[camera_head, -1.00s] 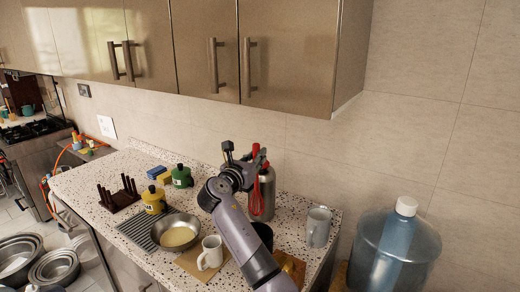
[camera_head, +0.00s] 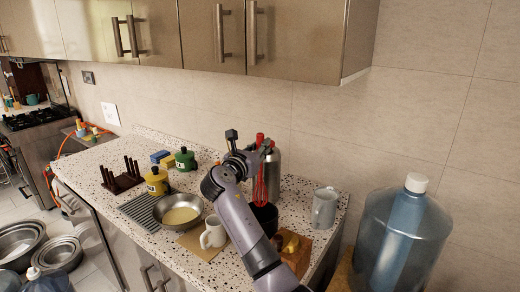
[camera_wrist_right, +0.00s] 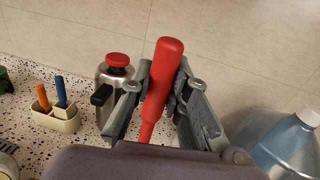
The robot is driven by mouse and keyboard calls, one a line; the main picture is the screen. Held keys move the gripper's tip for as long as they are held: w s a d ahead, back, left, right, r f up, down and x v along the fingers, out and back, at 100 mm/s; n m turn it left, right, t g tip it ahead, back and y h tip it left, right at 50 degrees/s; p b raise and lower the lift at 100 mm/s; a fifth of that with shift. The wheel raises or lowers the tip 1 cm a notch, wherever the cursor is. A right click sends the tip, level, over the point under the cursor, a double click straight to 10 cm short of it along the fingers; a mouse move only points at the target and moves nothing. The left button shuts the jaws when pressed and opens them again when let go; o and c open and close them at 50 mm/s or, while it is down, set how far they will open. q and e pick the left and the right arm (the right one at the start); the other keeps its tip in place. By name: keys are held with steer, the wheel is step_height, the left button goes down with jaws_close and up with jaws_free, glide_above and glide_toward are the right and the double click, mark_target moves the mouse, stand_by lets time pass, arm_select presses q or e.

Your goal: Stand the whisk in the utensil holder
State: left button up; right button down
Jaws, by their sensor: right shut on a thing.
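The red whisk (camera_head: 259,187) hangs upright, wires down, from my right gripper (camera_head: 254,149) in the head view. The gripper is shut on its handle; the red handle (camera_wrist_right: 164,75) stands between the two fingers in the right wrist view. The black utensil holder (camera_head: 266,219) stands on the counter directly below the whisk. The whisk's lower end overlaps the holder's rim in the picture; I cannot tell whether it is inside. My right arm hides part of the holder. My left gripper is not in view.
A steel bottle (camera_head: 274,168) with a red cap stands close behind the whisk. A large water jug (camera_head: 401,240) stands beyond the counter's right end.

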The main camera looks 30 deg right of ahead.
mark_target(260, 180)
steer(key=shift+f, duration=0.75)
steer(key=shift+f+b, duration=0.4)
steer(key=shift+f, duration=0.95)
steer(key=shift+f+b, duration=0.95)
steer(key=shift+f, duration=2.05)
steer(key=c, duration=1.4)
jaws_free()
steer(key=shift+c, duration=0.2)
steer(key=v, duration=1.2)
